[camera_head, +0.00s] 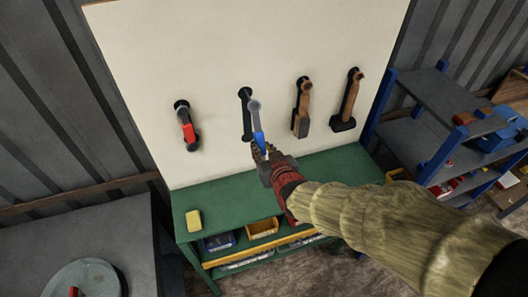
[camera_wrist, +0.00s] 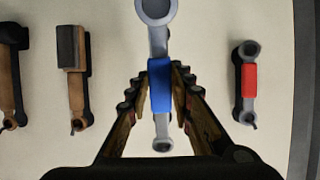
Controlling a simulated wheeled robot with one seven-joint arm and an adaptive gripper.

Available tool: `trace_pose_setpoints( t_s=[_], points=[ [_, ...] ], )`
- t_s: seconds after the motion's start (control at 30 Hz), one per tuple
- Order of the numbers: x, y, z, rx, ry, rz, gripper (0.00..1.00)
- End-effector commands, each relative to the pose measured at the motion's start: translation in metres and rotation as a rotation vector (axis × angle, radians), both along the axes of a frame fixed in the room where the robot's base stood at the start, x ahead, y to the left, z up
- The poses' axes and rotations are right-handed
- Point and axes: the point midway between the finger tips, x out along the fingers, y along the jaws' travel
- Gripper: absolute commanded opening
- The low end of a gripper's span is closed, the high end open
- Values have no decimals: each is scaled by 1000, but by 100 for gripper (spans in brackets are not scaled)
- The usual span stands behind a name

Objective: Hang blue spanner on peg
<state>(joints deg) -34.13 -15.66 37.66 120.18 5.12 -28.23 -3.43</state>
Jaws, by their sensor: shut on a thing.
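The blue spanner (camera_head: 257,122) has grey ends and a blue middle band. My gripper (camera_head: 261,152) is shut on it and holds it in front of the pale board, with one ring end up. In the wrist view the spanner (camera_wrist: 160,87) stands upright between my two fingers, its blue band at the fingertips. A black spanner-shaped outline (camera_head: 245,98) on the board lies just behind and slightly left of the spanner's upper ring. The peg itself cannot be made out. I cannot tell the gap between ring and board.
A red-banded spanner (camera_head: 186,125) hangs to the left; two hammers (camera_head: 302,106) (camera_head: 346,100) hang to the right. Below is a green bench (camera_head: 225,190) with a yellow block (camera_head: 193,220). Blue-framed shelves (camera_head: 420,130) stand at right, a grey table (camera_head: 110,230) at lower left.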

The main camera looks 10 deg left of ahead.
Motion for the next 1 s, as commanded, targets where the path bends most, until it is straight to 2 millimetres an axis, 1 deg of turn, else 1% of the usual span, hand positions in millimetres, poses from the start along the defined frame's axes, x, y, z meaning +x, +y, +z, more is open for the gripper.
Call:
trace_pose_setpoints(
  t_s=[0.9, 1.0],
  points=[
    [43, 26, -2, 1, -2, 0, 0],
    [47, 29, -5, 2, -3, 0, 0]
  ],
)
